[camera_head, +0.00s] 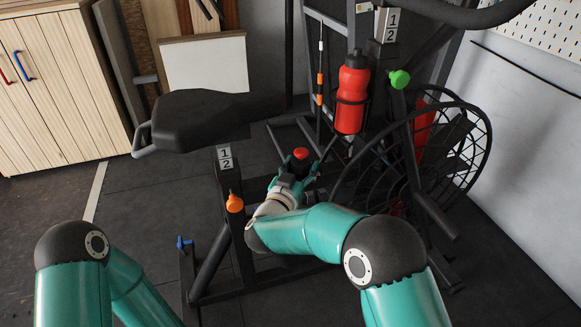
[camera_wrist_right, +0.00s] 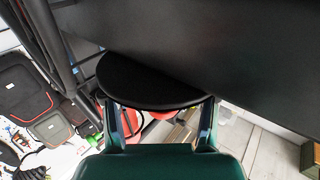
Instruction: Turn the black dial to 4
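My right gripper (camera_head: 292,170) reaches down to the frame of an exercise bike, close to a red-topped knob (camera_head: 300,153). In the right wrist view, its two fingers (camera_wrist_right: 160,122) are wide apart. A black rounded disc (camera_wrist_right: 153,84), which looks like the black dial, lies at the fingertips, its lower edge spanning the gap. Whether the fingers touch it cannot be told. No numbers or pointer on it can be read. Something red shows below the disc between the fingers. My left arm shows at the lower left of the head view; its gripper is out of view.
The bike's black seat (camera_head: 200,118), red bottle (camera_head: 351,92) and caged fan (camera_head: 455,150) surround the right arm. An orange knob (camera_head: 235,203) and a green knob (camera_head: 399,79) stick out from the frame. A wooden cabinet (camera_head: 50,85) stands at the left. Open floor lies left of the bike.

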